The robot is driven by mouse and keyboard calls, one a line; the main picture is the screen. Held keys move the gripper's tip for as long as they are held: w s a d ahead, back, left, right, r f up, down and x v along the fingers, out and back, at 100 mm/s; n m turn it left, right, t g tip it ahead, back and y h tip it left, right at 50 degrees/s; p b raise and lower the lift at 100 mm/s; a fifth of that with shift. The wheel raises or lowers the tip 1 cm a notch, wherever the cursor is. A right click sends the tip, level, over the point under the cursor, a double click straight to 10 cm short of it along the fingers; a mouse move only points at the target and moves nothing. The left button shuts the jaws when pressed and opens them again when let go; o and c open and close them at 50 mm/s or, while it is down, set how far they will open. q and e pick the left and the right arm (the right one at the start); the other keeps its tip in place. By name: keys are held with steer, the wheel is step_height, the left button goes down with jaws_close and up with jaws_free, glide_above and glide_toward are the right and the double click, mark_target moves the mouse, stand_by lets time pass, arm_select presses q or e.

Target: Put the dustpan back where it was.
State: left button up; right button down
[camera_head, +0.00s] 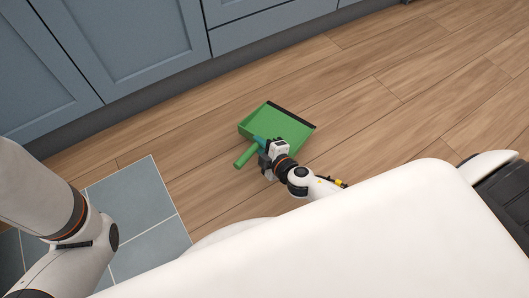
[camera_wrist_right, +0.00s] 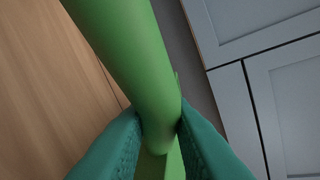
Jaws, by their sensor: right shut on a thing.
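The green dustpan (camera_head: 272,124) is at the middle of the head view, over the wood floor, with its dark lip toward the upper right. Its round green handle (camera_head: 244,158) points to the lower left. My right gripper (camera_head: 264,146) is shut on the handle. In the right wrist view the handle (camera_wrist_right: 125,55) runs between the two teal fingers (camera_wrist_right: 160,135), which press on it from both sides. I cannot tell whether the pan touches the floor. My left gripper is not in view; only my left arm shows at the left edge.
Blue-grey cabinets (camera_head: 130,45) line the back, with a dark plinth (camera_head: 160,95) at their foot. Wood floor (camera_head: 400,110) is clear to the right of the dustpan. Blue-grey tiles (camera_head: 135,205) lie at the lower left. My white base fills the lower right.

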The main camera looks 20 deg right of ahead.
step_height(320, 180, down, 7)
steer(key=b, duration=0.5)
steer(key=shift+f, duration=0.2)
steer(key=shift+r, duration=0.15)
steer(key=c, duration=1.7)
jaws_free()
steer(key=shift+c, duration=0.2)
steer(key=o, duration=0.4)
steer(key=shift+o, duration=0.2)
